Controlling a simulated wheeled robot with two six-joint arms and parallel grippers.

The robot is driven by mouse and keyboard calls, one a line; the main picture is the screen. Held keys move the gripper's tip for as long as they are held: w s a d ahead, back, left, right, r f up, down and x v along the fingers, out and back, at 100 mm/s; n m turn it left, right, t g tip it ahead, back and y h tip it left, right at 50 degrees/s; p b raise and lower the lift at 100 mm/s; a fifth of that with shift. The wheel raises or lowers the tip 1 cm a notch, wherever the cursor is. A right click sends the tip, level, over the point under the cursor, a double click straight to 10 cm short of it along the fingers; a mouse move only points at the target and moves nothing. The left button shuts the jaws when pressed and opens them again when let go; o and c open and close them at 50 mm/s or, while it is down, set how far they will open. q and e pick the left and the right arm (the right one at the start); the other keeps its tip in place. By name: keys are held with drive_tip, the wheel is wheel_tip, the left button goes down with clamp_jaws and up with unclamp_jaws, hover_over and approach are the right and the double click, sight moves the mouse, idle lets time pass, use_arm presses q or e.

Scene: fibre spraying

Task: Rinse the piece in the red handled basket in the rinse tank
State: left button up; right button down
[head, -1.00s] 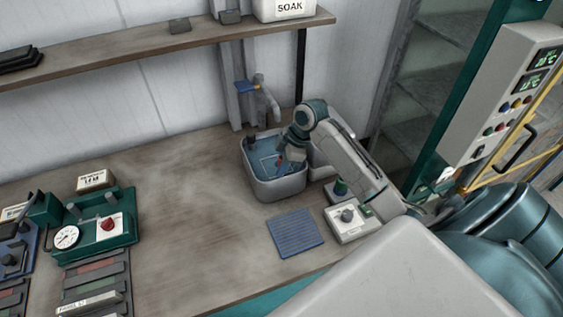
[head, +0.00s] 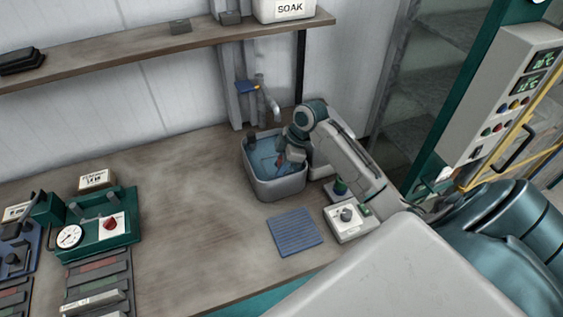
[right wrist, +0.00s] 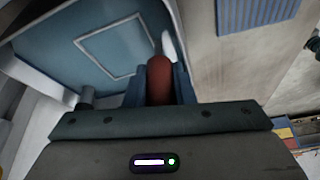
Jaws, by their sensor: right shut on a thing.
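The rinse tank (head: 282,187) is a pale grey tub of blue water on the bench; its blue inside also fills the left of the right wrist view (right wrist: 60,62). My right gripper (head: 281,160) points down into the tank. In the right wrist view its jaws are shut on the red handle (right wrist: 159,82) of the basket. The basket's body and the piece are hidden, so I cannot tell how deep they sit. A thin pale square outline (right wrist: 115,46) shows in the tank. My left gripper is not in view.
A tap (head: 266,98) stands behind the tank. A blue ribbed mat (head: 295,232) and a white box with a knob (head: 348,222) lie in front. A green gauge unit (head: 103,228) stands at left. The bench middle is clear.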

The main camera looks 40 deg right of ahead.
drive_tip(key=shift+f, duration=0.35)
drive_tip(key=shift+r+p, duration=0.95)
drive_tip(key=shift+r, duration=5.05)
drive_tip(key=shift+f, duration=0.1)
